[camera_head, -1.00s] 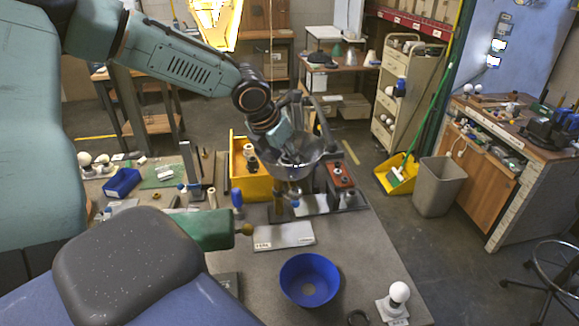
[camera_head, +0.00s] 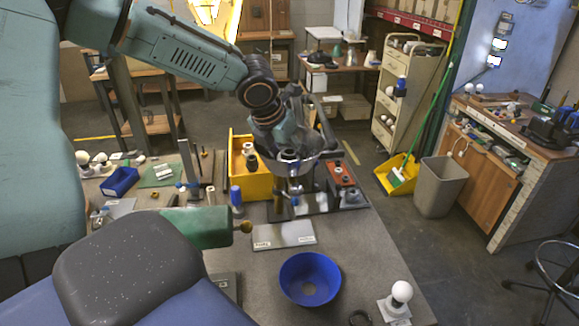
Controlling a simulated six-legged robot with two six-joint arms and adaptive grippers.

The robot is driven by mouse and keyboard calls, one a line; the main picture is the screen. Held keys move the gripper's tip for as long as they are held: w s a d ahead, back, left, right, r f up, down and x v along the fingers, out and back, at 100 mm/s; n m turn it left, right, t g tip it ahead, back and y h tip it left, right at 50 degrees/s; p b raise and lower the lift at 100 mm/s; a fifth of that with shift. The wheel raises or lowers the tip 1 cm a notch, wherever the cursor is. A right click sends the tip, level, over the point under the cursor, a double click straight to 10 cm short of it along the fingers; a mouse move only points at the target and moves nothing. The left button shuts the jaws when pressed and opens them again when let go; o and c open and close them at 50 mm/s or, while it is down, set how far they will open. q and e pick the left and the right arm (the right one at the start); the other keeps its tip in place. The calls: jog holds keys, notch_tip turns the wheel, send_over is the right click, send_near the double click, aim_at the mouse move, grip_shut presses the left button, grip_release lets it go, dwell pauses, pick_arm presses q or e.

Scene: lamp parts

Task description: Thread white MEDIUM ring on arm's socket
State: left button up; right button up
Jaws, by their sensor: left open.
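My left arm reaches in from the upper left. Its gripper (camera_head: 291,152) is open and points down over a grey metal bowl-shaped part (camera_head: 328,152) at the far middle of the table. A metal upright with a blue piece (camera_head: 295,187) stands just below the gripper. The gripper hides much of this spot, so I cannot tell the arm's socket apart or whether anything touches the fingers. I cannot make out the white medium ring. My right gripper is not in view.
A yellow bin (camera_head: 250,186) stands left of the gripper, and a red-topped block (camera_head: 341,178) stands right of it. A blue bowl (camera_head: 310,278) and a white bulb on a holder (camera_head: 400,292) are nearer. A grey plate (camera_head: 283,234) lies on the table between.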

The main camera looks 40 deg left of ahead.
pick_arm(q)
jog(key=shift+s+d+n+y+b, duration=0.1)
jog(key=shift+n+y+b, duration=0.3)
jog(key=shift+n+b, duration=0.45)
jog(key=shift+f+n+y+b, duration=0.1)
jog(key=shift+n+y+b, duration=0.3)
jog(key=shift+n+b, duration=0.4)
jog(key=shift+d+n+g+y+b, duration=0.15)
jog(key=shift+n+g+y+b, duration=0.3)
jog(key=shift+n, duration=0.9)
jog(key=shift+w+n+g+y, duration=0.2)
jog(key=shift+n+g+y, duration=0.25)
jog(key=shift+n, duration=0.75)
jog(key=n, duration=0.1)
jog(key=p, duration=0.1)
jog(key=n+g, duration=0.1)
jog(key=shift+w+d+r+n+y+p, duration=0.15)
jog(key=shift+d+r+n+y+p, duration=0.1)
jog(key=shift+d+n+y+p, duration=0.1)
jog(key=shift+a+f+n+g, duration=0.15)
jog(key=shift+n+g, duration=0.15)
jog(key=shift+n, duration=0.15)
